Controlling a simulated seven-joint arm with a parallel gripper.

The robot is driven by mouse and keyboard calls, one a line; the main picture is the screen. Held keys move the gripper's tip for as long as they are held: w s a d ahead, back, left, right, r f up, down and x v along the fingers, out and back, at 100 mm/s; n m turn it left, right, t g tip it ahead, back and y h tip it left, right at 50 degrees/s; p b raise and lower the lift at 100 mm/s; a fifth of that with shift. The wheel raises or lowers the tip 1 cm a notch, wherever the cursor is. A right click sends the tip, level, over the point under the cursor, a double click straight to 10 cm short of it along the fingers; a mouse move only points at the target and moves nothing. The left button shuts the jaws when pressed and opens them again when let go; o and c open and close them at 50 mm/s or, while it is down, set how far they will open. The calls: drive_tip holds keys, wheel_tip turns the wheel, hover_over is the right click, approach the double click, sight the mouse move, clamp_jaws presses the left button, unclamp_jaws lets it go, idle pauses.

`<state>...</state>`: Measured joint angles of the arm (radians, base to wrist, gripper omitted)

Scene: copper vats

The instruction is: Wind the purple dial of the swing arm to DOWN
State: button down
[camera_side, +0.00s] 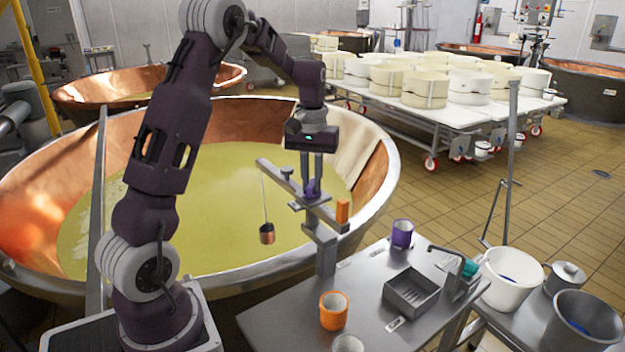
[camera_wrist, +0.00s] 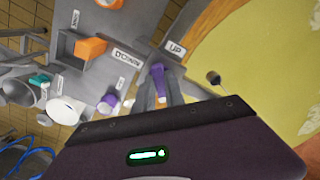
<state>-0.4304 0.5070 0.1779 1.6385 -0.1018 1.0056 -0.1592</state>
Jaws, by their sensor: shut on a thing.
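The purple dial (camera_side: 312,190) sits on top of the grey swing arm (camera_side: 275,172), which reaches out over the vat. My gripper (camera_side: 312,183) points straight down and is shut on the dial. In the wrist view the dial (camera_wrist: 158,76) shows between my two fingers (camera_wrist: 160,92), its long end pointing up the picture. A label reading UP (camera_wrist: 175,47) lies just beyond it; another label (camera_wrist: 127,58) lies to the left, its text hard to read. A small copper cup (camera_side: 267,234) hangs on a thin rod from the swing arm above the yellow-green liquid.
The grey table (camera_side: 285,318) holds an orange cup (camera_side: 333,311), a purple cup (camera_side: 402,234), a metal tray (camera_side: 411,292) and a tap. The big copper vat (camera_side: 375,195) lies behind. White buckets stand at right.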

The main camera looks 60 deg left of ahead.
drive_tip(key=m, duration=0.7)
drive_tip(key=shift+a+r, duration=0.1)
drive_tip(key=shift+a, duration=0.1)
drive_tip(key=m, duration=0.6)
drive_tip(key=shift+a+m, duration=0.15)
drive_tip(key=shift+m, duration=0.25)
drive_tip(key=m, duration=0.6)
drive_tip(key=shift+w+a, duration=0.1)
drive_tip(key=shift+a, duration=0.05)
drive_tip(key=m, duration=0.6)
drive_tip(key=shift+w, duration=0.15)
drive_tip(key=shift+m, duration=0.3)
drive_tip(key=c, duration=1.4)
unclamp_jaws()
